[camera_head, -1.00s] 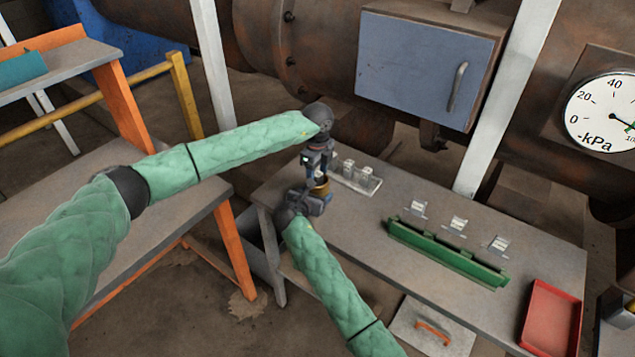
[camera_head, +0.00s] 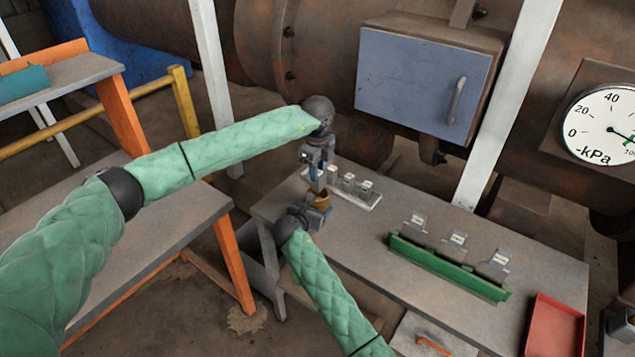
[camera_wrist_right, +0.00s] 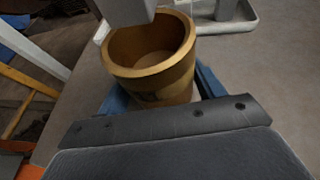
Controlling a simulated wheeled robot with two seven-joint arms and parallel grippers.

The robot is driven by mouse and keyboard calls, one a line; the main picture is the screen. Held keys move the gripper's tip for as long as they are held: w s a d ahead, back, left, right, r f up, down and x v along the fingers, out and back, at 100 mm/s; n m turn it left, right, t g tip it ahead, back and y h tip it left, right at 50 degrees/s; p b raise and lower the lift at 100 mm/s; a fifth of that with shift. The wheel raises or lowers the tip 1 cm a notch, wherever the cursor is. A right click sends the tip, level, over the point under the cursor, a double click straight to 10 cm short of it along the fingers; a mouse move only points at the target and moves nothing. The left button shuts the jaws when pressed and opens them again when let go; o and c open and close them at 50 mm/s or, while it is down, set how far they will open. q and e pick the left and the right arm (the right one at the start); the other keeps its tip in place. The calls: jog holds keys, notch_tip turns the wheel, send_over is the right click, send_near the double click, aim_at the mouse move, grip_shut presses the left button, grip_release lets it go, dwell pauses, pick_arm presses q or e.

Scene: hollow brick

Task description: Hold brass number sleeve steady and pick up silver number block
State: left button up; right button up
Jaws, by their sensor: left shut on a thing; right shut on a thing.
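The brass number sleeve (camera_head: 320,196) is a short open ring near the table's left end. My right gripper (camera_head: 318,209) is shut on it from the near side. In the right wrist view the sleeve (camera_wrist_right: 150,70) is upright between blue fingers, and its inside looks empty. My left gripper (camera_head: 316,178) points straight down above the sleeve, shut on a grey piece that appears to be the silver number block. The block's lower end (camera_wrist_right: 125,10) hangs over the sleeve's far rim in the right wrist view. Its number is not visible.
A pale tray (camera_head: 372,203) with several silver blocks (camera_head: 348,181) stands just behind the sleeve. A red tray (camera_head: 552,335) is at the right. The table between is clear.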

pick_arm(q)
jog(key=shift+r, duration=2)
pick_arm(e)
jog(key=o, duration=1.4)
jog(key=shift+s, duration=0.1)
